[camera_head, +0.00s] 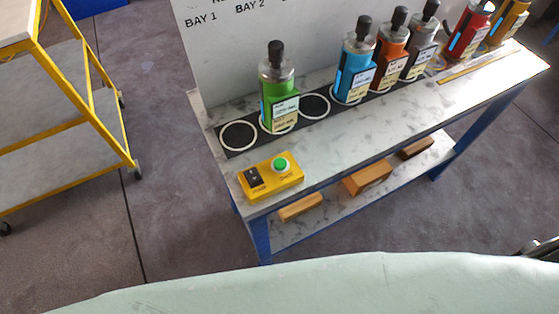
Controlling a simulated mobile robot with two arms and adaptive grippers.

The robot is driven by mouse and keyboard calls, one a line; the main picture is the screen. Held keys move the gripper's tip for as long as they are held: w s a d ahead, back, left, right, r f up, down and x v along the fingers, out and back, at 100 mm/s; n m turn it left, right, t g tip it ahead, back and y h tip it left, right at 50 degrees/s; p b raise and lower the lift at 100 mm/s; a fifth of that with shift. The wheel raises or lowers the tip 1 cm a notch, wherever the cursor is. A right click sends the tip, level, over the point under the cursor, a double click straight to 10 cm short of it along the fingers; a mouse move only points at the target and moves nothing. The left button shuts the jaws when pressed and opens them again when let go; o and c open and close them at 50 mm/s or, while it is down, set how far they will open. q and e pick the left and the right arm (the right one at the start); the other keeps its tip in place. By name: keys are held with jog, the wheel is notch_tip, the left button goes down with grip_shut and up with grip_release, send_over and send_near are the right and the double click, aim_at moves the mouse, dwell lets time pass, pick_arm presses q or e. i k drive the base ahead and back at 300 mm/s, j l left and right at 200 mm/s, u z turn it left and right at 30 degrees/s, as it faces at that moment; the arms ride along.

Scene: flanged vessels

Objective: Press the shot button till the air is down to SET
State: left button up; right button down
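A yellow control box (284,184) sits at the front left corner of the marbled bench. It has a round green button (281,165) on its right part and a black switch or panel (254,177) on its left; its small lettering is too small to read. A green flanged vessel (278,98) with a grey top and black knob stands upright in a ringed place behind the box. I cannot read any air level or SET mark. A dark metallic piece, perhaps part of my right gripper (541,247), shows at the right edge, far from the box. My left gripper is not in view.
Blue (355,73), orange (391,55), grey, red (467,32) and yellow vessels stand along the bench's back. Empty white rings (238,136) flank the green one. A sign board (225,45) rises behind. Wooden blocks (367,178) lie on the lower shelf. A yellow cart (120,150) stands left.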

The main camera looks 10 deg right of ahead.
aim_at(280, 164)
jog(key=k+l+z, duration=0.1)
jog(key=l+z, duration=0.35)
jog(key=l, duration=0.4)
jog(key=l+z, duration=0.45)
jog(key=l, duration=0.4)
